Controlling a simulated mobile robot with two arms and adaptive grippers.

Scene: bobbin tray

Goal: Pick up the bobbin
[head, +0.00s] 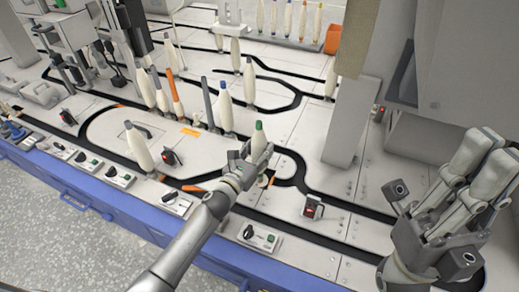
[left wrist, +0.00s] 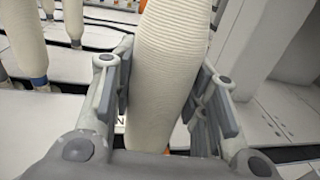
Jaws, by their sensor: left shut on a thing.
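A cream bobbin (head: 259,143) with a green tip stands upright at the middle of the table in the head view. My left gripper (head: 250,158) is shut on this bobbin, with one finger on each side of its body. In the left wrist view the wound bobbin (left wrist: 168,70) fills the space between the finger pads (left wrist: 163,105); its top is out of that frame. I cannot tell whether its base touches the table. My right gripper (head: 478,170) is at the right edge of the head view, far from the bobbin, its finger gap unclear.
Several other bobbins stand close behind and left, including a blue-tipped one (head: 225,108) and a cream one (head: 138,147). A grey post (head: 350,120) rises to the right. An orange bin (head: 333,39) is at the back. Switch boxes (head: 260,237) line the front edge.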

